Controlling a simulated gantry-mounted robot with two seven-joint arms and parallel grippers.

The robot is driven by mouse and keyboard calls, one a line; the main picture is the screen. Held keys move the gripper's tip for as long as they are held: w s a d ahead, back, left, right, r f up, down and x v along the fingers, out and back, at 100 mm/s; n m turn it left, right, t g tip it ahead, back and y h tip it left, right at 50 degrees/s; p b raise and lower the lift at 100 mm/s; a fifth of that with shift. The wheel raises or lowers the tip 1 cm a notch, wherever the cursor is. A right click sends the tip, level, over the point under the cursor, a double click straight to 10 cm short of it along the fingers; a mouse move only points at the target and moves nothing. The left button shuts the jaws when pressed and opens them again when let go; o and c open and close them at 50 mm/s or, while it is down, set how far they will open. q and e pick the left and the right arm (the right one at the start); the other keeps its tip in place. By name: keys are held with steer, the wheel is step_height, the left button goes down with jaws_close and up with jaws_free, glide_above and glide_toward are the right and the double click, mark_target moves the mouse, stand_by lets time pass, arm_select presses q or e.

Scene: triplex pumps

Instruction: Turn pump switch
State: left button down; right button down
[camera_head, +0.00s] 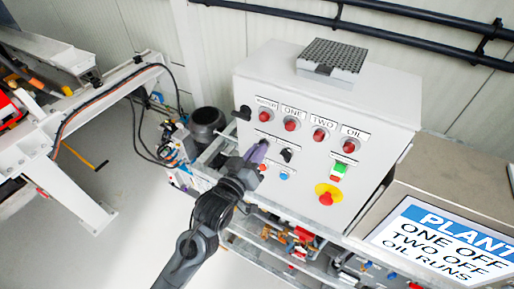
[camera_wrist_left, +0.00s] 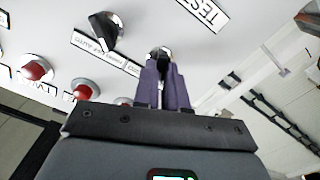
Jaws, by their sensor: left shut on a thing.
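The pale grey pump control panel (camera_head: 325,120) stands in the middle of the head view. My left gripper (camera_head: 258,151) reaches its face from below left. Its purple fingers are shut on a dark switch knob (camera_wrist_left: 161,54), mostly hidden between the fingertips in the wrist view. A second black switch knob (camera_head: 286,155) sits just right of the fingers in the head view; a black knob (camera_wrist_left: 106,28) also shows in the left wrist view, apart from the fingers. My right gripper is not in view.
Several red buttons (camera_head: 292,124) run across the panel above the knobs. A green and red rocker (camera_head: 338,171) and a red stop button on yellow (camera_head: 326,197) are to the right. A sign (camera_head: 445,240) reads "ONE OFF, TWO OFF, OIL RUNS". Pipework lies below.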

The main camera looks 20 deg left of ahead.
arm_select(q)
steer(key=n+p, duration=0.1)
steer(key=n, duration=0.3)
steer(key=shift+p, duration=0.4)
steer(key=c, duration=1.2)
jaws_free()
steer(key=shift+s+a+b, duration=0.25)
steer(key=shift+s+b, duration=0.25)
steer(key=shift+s, duration=1.3)
steer(key=shift+s+a+b, duration=0.25)
steer(key=shift+s+b, duration=0.3)
steer(key=shift+s, duration=1.25)
steer(key=shift+s+a+b, duration=0.25)
steer(key=shift+s+b, duration=0.25)
steer(key=shift+s, duration=1.3)
